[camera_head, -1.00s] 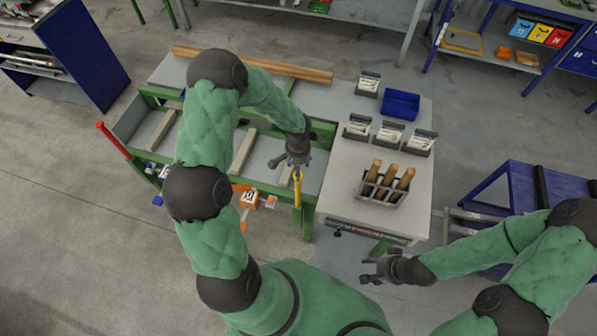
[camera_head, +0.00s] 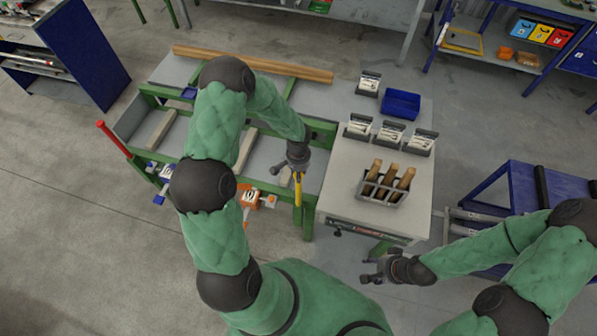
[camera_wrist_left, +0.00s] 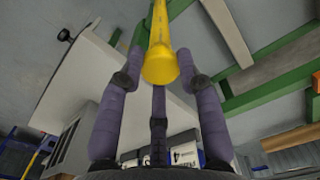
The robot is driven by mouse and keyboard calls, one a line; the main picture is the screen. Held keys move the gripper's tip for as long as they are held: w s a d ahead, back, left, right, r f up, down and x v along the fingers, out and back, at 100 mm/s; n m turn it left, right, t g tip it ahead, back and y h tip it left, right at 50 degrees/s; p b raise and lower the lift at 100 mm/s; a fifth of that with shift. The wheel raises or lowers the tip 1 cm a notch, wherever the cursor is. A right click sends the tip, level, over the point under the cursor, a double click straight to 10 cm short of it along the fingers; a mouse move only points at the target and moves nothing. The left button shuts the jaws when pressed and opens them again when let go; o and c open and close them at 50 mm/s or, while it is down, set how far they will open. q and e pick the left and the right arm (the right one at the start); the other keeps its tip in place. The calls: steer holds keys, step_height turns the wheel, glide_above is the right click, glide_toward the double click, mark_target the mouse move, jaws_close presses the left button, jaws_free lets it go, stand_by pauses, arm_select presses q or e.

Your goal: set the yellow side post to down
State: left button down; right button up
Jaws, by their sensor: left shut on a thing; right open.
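The yellow side post (camera_head: 298,190) is at the front edge of the green-framed runout table (camera_head: 309,222), near the white-topped cabinet. It points toward the floor in the head view. My left gripper (camera_head: 296,172) is at the post's upper end and shut on it. In the left wrist view the yellow post (camera_wrist_left: 161,50) runs between the fingers of my left gripper (camera_wrist_left: 160,80), its round end toward the camera. My right gripper (camera_head: 372,273) is open and empty, in front of the cabinet, apart from everything.
Orange (camera_head: 247,197) and blue (camera_head: 160,186) clamp-like parts sit on the table's front. A red handle (camera_head: 113,139) sticks out at left.

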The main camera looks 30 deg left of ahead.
mark_target(299, 196)
arm_select(q)
steer(key=shift+f, duration=0.15)
step_height(299, 196, down, 19)
steer(key=b, duration=2)
steer(key=shift+w+f, duration=0.15)
steer(key=shift+f, duration=0.05)
steer(key=shift+f+b, duration=0.1)
steer(key=shift+b, duration=0.3)
steer(key=shift+f, duration=0.1)
steer(key=c, duration=1)
jaws_free()
steer(key=shift+s, duration=0.2)
steer(key=shift+c, duration=0.2)
steer(key=shift+o, duration=1.1)
steer(key=shift+w+f, duration=0.1)
steer(key=shift+w, duration=0.05)
steer(key=shift+r, duration=0.2)
